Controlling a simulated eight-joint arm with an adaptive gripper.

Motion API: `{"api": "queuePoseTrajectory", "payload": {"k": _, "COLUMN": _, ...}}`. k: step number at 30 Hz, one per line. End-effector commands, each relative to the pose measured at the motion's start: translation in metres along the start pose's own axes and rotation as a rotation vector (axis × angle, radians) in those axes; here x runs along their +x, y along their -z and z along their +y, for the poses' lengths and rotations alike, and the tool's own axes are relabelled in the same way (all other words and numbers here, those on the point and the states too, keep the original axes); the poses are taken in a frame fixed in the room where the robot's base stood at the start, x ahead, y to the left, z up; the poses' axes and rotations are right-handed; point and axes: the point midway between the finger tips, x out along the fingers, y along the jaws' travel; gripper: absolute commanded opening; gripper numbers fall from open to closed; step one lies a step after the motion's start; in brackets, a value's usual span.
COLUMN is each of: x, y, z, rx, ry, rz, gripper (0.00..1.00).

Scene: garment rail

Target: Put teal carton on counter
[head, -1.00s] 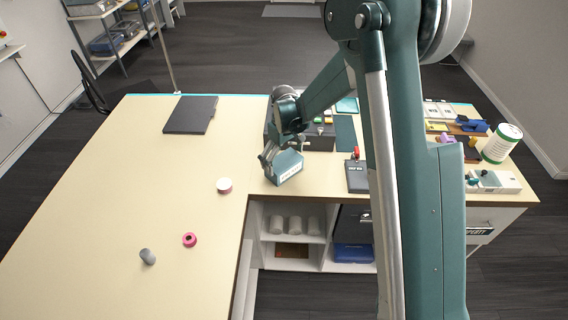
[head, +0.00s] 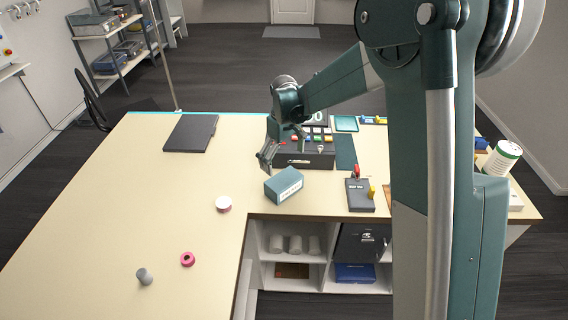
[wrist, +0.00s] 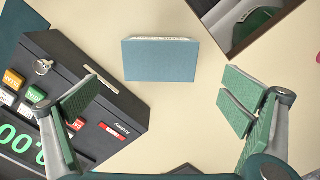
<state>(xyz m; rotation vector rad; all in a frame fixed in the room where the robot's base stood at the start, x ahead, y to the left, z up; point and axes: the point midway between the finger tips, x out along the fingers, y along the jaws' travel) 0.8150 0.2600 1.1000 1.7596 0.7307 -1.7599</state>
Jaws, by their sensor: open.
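The teal carton (head: 284,187) rests on the pale counter (head: 130,210), near the inner corner of its front edge. In the wrist view the carton (wrist: 160,60) lies ahead of my fingers, apart from both. My gripper (head: 266,160) is behind and to the left of the carton in the head view. In the wrist view my gripper (wrist: 162,92) is open, its two green-padded fingers wide apart with bare counter between them.
A dark cash register (head: 305,158) with coloured keys stands close behind the carton; my left finger overlaps it in the wrist view. Tape rolls (head: 223,204) and a grey cylinder (head: 145,276) lie left, where the counter is mostly clear.

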Motion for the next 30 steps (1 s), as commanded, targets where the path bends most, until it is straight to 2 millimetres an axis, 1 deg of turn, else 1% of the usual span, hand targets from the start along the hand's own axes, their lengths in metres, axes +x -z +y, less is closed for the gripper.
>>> {"api": "queuePoseTrajectory", "payload": {"k": 23, "x": -0.001, "y": -0.001, "z": 0.000, "rx": 0.001, "ry": 0.000, "rz": 0.001, "gripper": 1.00}}
{"api": "queuePoseTrajectory", "payload": {"k": 26, "x": -0.004, "y": -0.003, "z": 0.001, "rx": 0.005, "ry": -0.002, "rz": 0.004, "gripper": 1.00}}
{"api": "queuePoseTrajectory", "payload": {"k": 30, "x": -0.014, "y": -0.011, "z": 0.002, "rx": 0.020, "ry": -0.007, "rz": 0.013, "gripper": 1.00}}
